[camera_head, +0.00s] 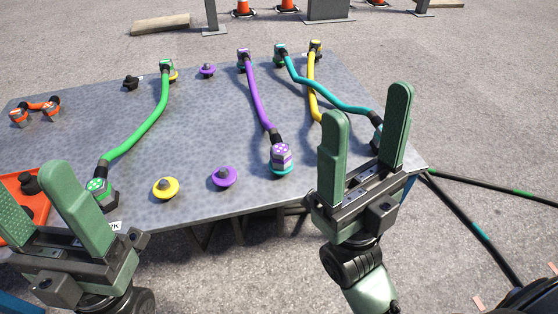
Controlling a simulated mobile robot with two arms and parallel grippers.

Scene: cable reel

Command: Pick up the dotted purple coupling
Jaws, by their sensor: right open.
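The dotted purple coupling (281,155) is at the near end of the purple cable (258,100). It stands near the table's front edge, on a teal base (283,172), with pale dots on its top. My right gripper (367,104) is open and empty, to the right of the coupling and apart from it, fingers pointing up in the picture. The purple cable's far end (244,60) is at the back of the table.
The grey table (210,120) also holds a green cable (143,125), a teal cable (325,97) and a yellow cable (312,90). A yellow cap (166,188) and a purple cap (225,176) lie left of the coupling. An orange tray (38,207) is at the left.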

